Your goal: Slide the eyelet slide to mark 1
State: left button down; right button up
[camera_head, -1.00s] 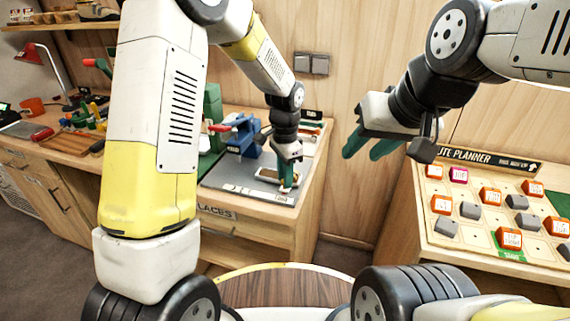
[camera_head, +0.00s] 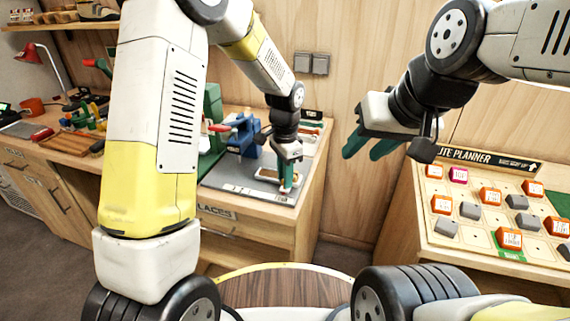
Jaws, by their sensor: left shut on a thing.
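My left gripper (camera_head: 287,177) points down over the grey mat (camera_head: 240,183) at the right end of the workbench. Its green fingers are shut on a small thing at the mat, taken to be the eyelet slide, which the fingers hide. Mark 1 cannot be made out at this size. My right gripper (camera_head: 372,150) hangs in the air between the workbench and the planner board, its green fingers apart with nothing between them.
A blue vise-like device (camera_head: 243,135) and a green machine (camera_head: 212,120) stand behind the mat. Tools lie on the bench at left. A planner board (camera_head: 480,215) with orange and grey blocks is at right. A round wooden top (camera_head: 285,288) is in front.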

pick_arm(q)
jog(key=a, duration=0.1)
jog(key=w+a, duration=0.1)
jog(key=a, duration=0.2)
jog(key=shift+w+a, duration=0.35)
jog(key=shift+a, duration=0.05)
jog(key=c, duration=1.2)
grip_release()
jog(key=shift+c, duration=0.2)
jog(key=shift+r, duration=0.1)
notch_tip(320, 180, up, 8)
